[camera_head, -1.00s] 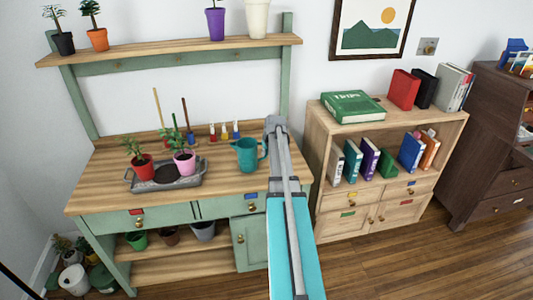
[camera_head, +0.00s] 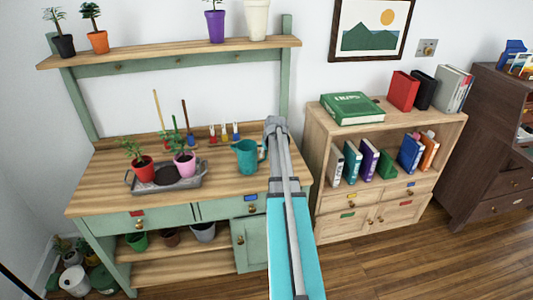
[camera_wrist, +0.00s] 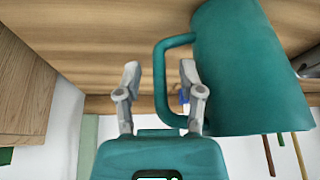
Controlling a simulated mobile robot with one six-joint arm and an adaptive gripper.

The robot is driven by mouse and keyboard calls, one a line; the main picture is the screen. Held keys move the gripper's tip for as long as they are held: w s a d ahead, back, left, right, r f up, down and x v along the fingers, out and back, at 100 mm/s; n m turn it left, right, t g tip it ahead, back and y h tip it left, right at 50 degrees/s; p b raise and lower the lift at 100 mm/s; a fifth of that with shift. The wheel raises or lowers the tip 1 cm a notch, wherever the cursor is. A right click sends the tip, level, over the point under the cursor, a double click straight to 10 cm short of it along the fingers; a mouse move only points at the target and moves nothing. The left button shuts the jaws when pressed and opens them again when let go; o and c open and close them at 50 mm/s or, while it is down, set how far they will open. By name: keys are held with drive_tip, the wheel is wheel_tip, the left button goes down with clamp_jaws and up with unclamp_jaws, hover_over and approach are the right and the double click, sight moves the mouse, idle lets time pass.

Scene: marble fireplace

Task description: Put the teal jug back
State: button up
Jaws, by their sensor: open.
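The teal jug (camera_head: 245,157) stands upright on the wooden top of the green potting bench (camera_head: 232,182), right of the tray. In the wrist view the jug (camera_wrist: 245,75) fills the right side. Its handle reaches left, and the handle's outer bar lies between my two fingers. My gripper (camera_wrist: 160,78) is open, with one finger on each side of the handle bar. Gaps show beside the bar, so the fingers do not look closed on it. In the head view my arm hides most of the gripper.
A grey tray (camera_head: 198,182) with a red pot and a pink pot stands left of the jug. Small bottles (camera_head: 225,134) stand behind it. An upper shelf (camera_head: 170,51) holds several pots. A bookcase (camera_head: 316,125) stands close to the right of my arm.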

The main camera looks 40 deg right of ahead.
drive_tip(key=p+v, duration=1)
drive_tip(key=v, duration=0.1)
idle(0.3)
drive_tip(key=shift+r, duration=0.1)
idle(0.7)
drive_tip(key=w+a+f+n+g+y, duration=0.1)
drive_tip(key=a+n+g, duration=0.1)
drive_tip(key=a, duration=2.5)
drive_tip(key=s+a+n+g, duration=0.1)
drive_tip(key=s+a, duration=0.3)
drive_tip(key=a, duration=0.6)
drive_tip(key=s+a+n+g, duration=0.1)
drive_tip(key=s+a, duration=0.4)
drive_tip(key=a, duration=0.6)
drive_tip(key=shift+a+f, duration=0.25)
drive_tip(key=shift+a, duration=0.05)
